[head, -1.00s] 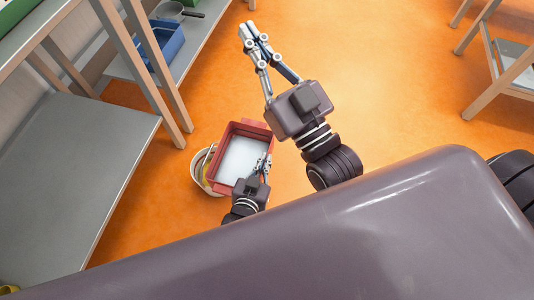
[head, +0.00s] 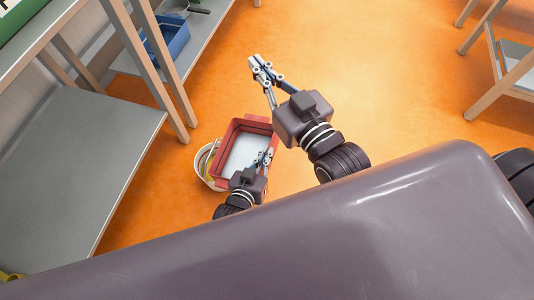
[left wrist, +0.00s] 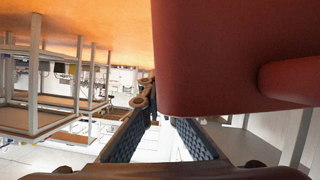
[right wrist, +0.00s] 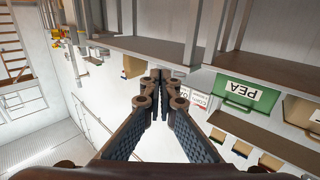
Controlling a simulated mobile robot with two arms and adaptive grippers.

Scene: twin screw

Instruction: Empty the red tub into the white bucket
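The red tub (head: 222,148) is in the head view, left of the middle, with a pale inside; I cannot tell what it holds. The white bucket (head: 203,172) shows partly at the tub's left side, and the tub hides the rest. My left gripper (head: 265,156) is at the tub's right wall and appears shut on it. In the left wrist view the tub (left wrist: 215,60) fills the upper right and covers one fingertip. My right gripper (head: 262,68) is empty beyond the tub; its fingertips meet in the right wrist view (right wrist: 160,80).
A grey shelf unit (head: 75,150) stands at the left, with a blue bin (head: 172,38) on a lower shelf farther back. A wooden-legged table (head: 510,75) is at the upper right. The orange floor (head: 400,90) between them is clear.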

